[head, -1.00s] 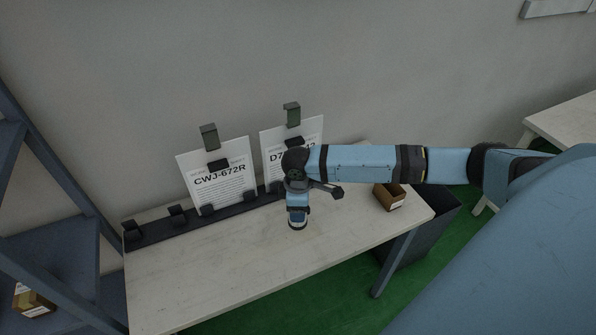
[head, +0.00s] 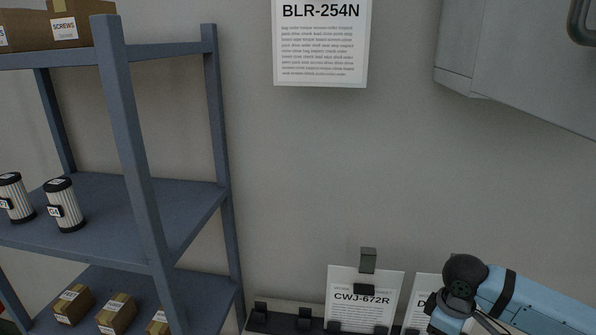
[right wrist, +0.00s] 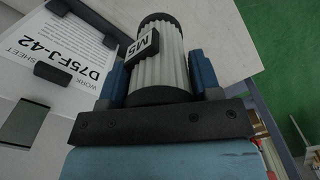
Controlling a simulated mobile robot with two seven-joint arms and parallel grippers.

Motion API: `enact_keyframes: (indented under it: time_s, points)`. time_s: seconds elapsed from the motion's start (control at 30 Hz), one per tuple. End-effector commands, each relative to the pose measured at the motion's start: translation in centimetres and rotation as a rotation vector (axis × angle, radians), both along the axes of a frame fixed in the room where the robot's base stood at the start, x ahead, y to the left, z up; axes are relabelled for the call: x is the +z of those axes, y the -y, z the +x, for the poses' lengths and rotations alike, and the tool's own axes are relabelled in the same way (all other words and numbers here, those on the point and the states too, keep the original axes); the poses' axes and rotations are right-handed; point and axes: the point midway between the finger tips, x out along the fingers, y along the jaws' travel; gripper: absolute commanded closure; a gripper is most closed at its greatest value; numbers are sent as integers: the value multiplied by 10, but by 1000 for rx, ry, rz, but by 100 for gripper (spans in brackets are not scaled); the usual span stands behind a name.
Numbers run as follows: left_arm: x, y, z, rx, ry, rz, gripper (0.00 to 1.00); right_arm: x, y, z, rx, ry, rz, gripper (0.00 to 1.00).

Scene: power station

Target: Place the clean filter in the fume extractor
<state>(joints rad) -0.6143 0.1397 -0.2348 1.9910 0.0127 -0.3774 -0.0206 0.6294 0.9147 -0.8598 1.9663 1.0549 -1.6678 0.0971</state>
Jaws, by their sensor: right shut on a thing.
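In the right wrist view a pleated white filter (right wrist: 163,72) with black end caps and a label that reads M5 sits between the blue fingers of my right gripper (right wrist: 156,80). The gripper is shut on it, over the bench. In the head view my right arm shows at the lower right, but its gripper and the filter are out of frame. Two similar filters, a labelled one (head: 63,206) and another (head: 14,198), stand upright on the shelf at the left. I cannot identify the fume extractor. My left gripper is not in view.
A blue-grey shelf rack (head: 150,220) stands at the left with cardboard boxes (head: 116,312) on its lower level. A grey cabinet-like unit (head: 520,60) with a handle hangs at the upper right. Work sheets (head: 365,290) stand along the wall side of the bench.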

Motion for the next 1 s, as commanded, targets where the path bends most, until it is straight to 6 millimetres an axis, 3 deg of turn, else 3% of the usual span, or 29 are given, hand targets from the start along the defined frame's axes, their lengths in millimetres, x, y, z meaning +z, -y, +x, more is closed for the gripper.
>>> enact_keyframes:
  time_s: [0.2,0.43,0.63,1.0]
  points:
    - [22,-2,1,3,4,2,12,32,-42,-5,-322,-1,3,72]
    - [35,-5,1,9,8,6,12,54,-74,-12,-614,0,0,72]
    - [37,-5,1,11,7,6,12,60,-84,-14,-721,2,-4,72]
    - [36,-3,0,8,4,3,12,59,-86,-15,-730,-1,-1,72]
